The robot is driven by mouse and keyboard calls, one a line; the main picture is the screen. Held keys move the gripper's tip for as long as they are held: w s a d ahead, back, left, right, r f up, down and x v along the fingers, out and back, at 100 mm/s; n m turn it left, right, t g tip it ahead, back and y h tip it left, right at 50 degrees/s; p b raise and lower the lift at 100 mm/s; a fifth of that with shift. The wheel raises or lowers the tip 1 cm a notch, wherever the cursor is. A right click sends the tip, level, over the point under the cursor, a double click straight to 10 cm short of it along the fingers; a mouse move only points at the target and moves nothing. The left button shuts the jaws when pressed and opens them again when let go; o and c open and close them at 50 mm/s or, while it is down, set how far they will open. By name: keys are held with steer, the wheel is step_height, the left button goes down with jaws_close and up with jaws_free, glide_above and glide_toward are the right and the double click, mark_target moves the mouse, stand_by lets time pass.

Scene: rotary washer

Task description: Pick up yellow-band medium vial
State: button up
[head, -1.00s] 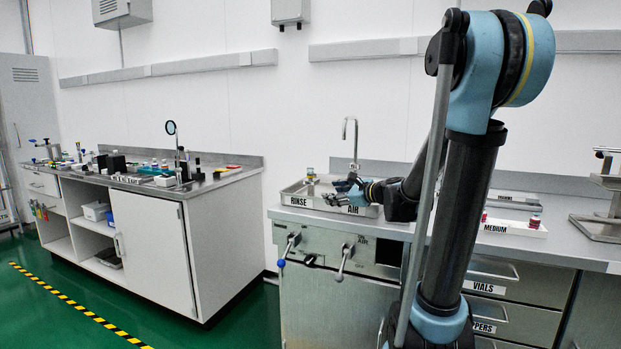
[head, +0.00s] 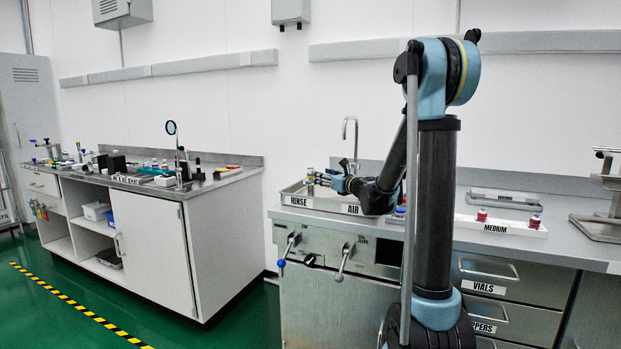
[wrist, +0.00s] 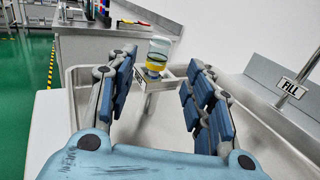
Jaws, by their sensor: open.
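The yellow-band vial (wrist: 157,57) stands upright ahead of my gripper (wrist: 162,77) in the wrist view, roughly centred between the two finger lines. It has a clear upper part, a yellow band and a darker lower part. In the head view the vial (head: 310,174) shows at the rinse tray, just left of my gripper (head: 322,180). My fingers are spread wide with blue pads, and nothing is held between them. Whether the fingertips reach beside the vial is hard to tell.
A shallow metal tray labelled RINSE and AIR (head: 325,204) surrounds this area, with a faucet (head: 349,140) behind. A white MEDIUM rack (head: 515,230) with red vials stands to the right.

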mark_target(310, 179)
steer(key=shift+x, duration=4.4)
steer(key=shift+r, duration=0.2)
steer(key=c, duration=1)
steer(key=shift+o, duration=0.2)
steer(key=shift+r, duration=0.15)
